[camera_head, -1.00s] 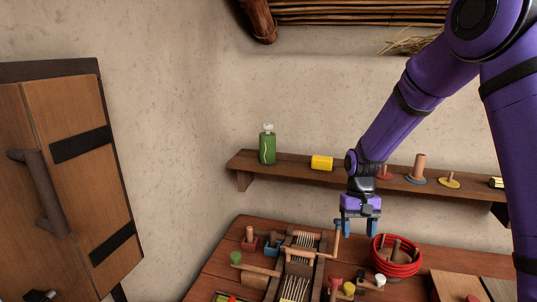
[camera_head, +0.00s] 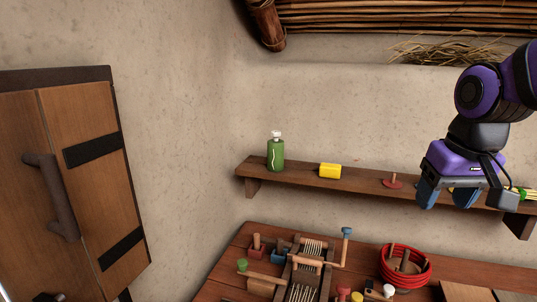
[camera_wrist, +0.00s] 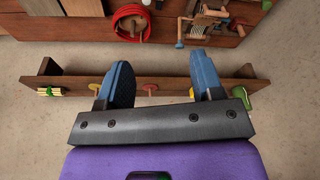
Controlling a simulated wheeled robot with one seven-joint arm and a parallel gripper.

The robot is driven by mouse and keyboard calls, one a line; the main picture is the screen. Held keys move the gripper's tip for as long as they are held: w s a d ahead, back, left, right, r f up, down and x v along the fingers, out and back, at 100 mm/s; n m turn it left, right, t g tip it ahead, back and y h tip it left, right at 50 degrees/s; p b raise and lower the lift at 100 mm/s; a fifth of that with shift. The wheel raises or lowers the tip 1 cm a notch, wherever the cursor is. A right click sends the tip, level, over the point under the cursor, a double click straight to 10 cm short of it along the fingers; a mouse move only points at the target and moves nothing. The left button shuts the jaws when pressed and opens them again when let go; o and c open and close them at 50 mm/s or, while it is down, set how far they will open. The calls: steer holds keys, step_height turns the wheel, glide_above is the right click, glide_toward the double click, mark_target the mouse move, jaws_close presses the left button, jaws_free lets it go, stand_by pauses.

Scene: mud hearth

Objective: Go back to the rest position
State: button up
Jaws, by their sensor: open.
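My gripper (camera_head: 452,196) is at the right of the head view, raised in front of the wall shelf (camera_head: 305,184). Its blue fingers are apart with nothing between them. In the wrist view the two fingers (camera_wrist: 160,80) spread over the shelf (camera_wrist: 70,82), and the gap between them is empty. The gripper hides part of the shelf's right side in the head view.
The shelf holds a green bottle (camera_head: 276,153), a yellow block (camera_head: 330,171) and a red peg piece (camera_head: 393,181). Below, the table (camera_head: 455,274) carries a wooden crank device (camera_head: 305,265) and a red coil (camera_head: 405,268). A wooden door (camera_head: 85,185) stands at left.

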steer(key=s+d+r+t, duration=0.1)
steer(key=s+r+t, duration=0.1)
steer(key=s, duration=0.8)
steer(key=shift+r+t, duration=0.25)
steer(key=shift+t, duration=0.05)
